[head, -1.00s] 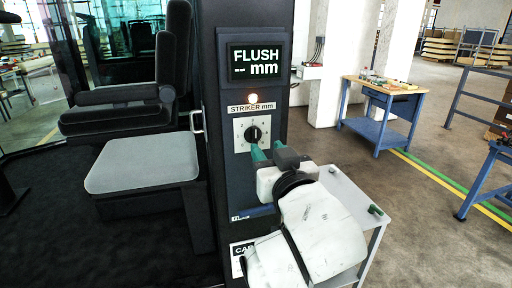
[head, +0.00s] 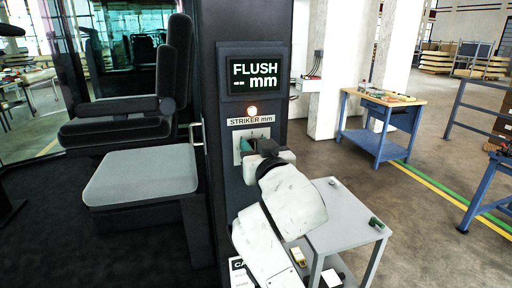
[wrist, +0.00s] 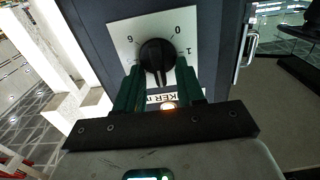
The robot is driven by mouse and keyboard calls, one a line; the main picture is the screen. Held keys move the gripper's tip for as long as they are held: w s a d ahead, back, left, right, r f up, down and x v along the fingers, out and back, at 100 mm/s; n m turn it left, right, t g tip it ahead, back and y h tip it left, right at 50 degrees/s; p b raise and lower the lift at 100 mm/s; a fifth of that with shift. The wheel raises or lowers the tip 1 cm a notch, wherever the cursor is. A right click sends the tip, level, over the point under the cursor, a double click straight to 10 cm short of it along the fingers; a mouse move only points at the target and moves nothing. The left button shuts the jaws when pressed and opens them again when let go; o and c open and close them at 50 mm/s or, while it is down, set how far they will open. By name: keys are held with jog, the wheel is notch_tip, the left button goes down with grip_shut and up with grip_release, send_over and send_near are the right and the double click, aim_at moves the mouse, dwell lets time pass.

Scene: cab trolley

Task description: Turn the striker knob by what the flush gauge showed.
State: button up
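A pale mark on the knob points down in that view. My gripper (wrist: 158,84) has its green fingers apart, one on each side of the knob; I cannot tell whether they touch it. In the head view my gripper (head: 252,146) is in front of the dial plate (head: 240,134) and hides the knob. The flush gauge display (head: 256,75) reads "FLUSH mm" with small dashes and no readable number.
A lit lamp (head: 252,110) and the "STRIKER mm" label (head: 251,120) are above the dial. A grey trolley (head: 345,222) with a green-handled item stands right of the column. A seat (head: 140,172) is at left. A blue workbench (head: 378,120) stands farther back.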

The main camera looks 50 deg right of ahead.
grip_shut()
jog(key=shift+m, duration=0.3)
jog(key=m, duration=0.2)
jog(key=m+b, duration=0.1)
jog(key=m, duration=0.5)
jog(key=shift+s+d+f, duration=0.15)
jog(key=shift+s+d, duration=0.15)
jog(key=shift+d, duration=0.05)
dwell(0.5)
grip_release()
dwell(0.3)
